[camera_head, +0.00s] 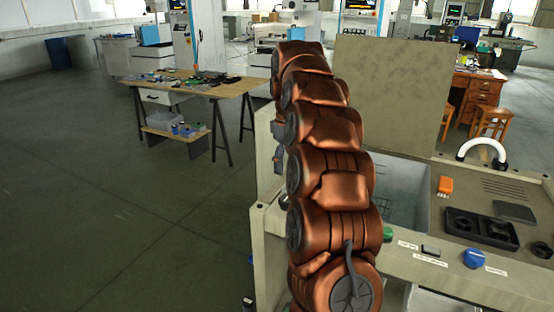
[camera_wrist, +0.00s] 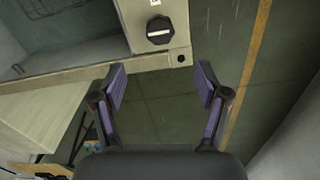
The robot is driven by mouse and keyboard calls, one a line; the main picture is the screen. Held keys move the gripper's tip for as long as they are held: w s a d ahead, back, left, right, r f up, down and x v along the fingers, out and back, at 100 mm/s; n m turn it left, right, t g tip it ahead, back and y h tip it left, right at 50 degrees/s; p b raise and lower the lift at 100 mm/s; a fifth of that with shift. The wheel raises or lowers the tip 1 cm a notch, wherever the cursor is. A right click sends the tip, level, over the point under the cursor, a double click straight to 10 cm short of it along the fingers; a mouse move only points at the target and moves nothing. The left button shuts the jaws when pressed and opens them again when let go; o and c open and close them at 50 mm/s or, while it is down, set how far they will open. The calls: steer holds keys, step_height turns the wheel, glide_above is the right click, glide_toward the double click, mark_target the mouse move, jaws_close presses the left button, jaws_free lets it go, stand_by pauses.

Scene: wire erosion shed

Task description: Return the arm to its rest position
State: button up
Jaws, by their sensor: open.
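My arm, copper-coloured with dark joints, stands raised and stretched away through the middle of the head view. It covers part of the machine behind it. My gripper (camera_wrist: 160,88) shows in the wrist view with its two purple-lined fingers spread apart and nothing between them. Below it lies bare dark floor, and a pale machine corner with a black knob (camera_wrist: 159,30) is just beyond the left finger. In the head view I cannot make out the gripper's fingers.
A beige machine (camera_head: 480,275) with an open basin (camera_head: 405,205), a raised panel (camera_head: 390,90), a blue knob (camera_head: 474,258) and a black tray (camera_head: 480,228) stands close at right. A wooden worktable (camera_head: 235,88) with small items stands at back left. Floor at left is clear.

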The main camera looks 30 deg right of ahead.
steer(key=shift+a, duration=0.1)
steer(key=s+a+r+m+p, duration=0.1)
steer(key=s+a+r+p, duration=0.1)
steer(key=s+a, duration=1.3)
steer(key=s+a+f+m, duration=0.1)
steer(key=s+a+f, duration=0.1)
steer(key=s, duration=0.5)
steer(key=s+a+f+m+g+p, duration=0.1)
steer(key=s+a, duration=0.3)
steer(key=s, duration=0.4)
steer(key=s+a+f+m+p, duration=0.1)
steer(key=s+a+f, duration=0.1)
steer(key=s+f, duration=0.2)
steer(key=s, duration=0.3)
steer(key=shift+s+a+m+g, duration=0.3)
steer(key=shift+s+a+g, duration=0.1)
steer(key=shift+c, duration=0.2)
